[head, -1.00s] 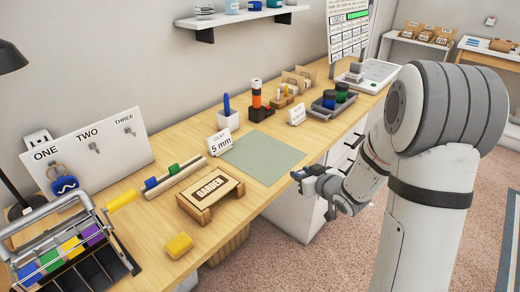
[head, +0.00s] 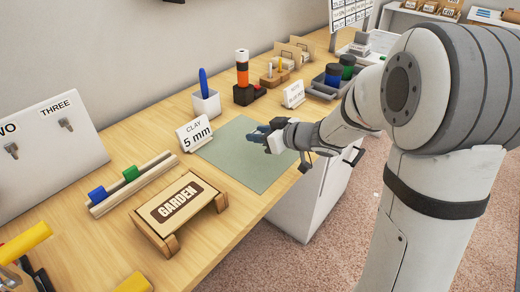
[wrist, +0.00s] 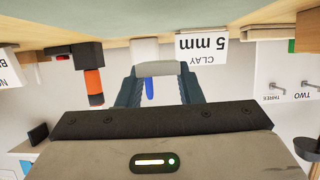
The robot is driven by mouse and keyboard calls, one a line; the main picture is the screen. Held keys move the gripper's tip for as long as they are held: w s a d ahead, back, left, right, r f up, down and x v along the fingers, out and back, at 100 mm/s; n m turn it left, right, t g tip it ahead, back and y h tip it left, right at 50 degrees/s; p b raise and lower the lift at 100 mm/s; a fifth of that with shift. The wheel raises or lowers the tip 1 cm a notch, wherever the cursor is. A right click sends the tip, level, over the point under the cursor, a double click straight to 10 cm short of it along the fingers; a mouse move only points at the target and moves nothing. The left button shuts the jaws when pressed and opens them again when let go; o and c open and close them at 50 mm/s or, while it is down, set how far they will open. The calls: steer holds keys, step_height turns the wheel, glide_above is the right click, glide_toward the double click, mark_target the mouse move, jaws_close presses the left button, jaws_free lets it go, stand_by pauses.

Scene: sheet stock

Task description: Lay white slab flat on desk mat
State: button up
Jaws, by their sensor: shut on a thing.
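The desk mat (head: 236,168) is a flat grey-green sheet on the wooden desk, bare where it shows. My gripper (head: 258,134) is over the mat's far right part in the head view. In the wrist view, which is upside down, its dark blue fingers are shut on a pale slab (wrist: 158,69), seen edge-on between the fingertips. The slab is apart from the mat (wrist: 150,18), which fills the top of that view. In the head view I cannot make the slab out clearly.
A "CLAY 5 mm" sign (head: 194,133) stands at the mat's left edge, with a blue pen in a white holder (head: 205,102) behind. A GARDEN stand (head: 180,205) is nearer.

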mark_target(261, 154)
steer(key=shift+d+f+b, duration=0.1)
steer(key=shift+f+b, duration=0.75)
steer(key=shift+f, duration=1.55)
steer(key=shift+f, duration=0.1)
steer(key=o, duration=1)
steer(key=shift+o, duration=0.2)
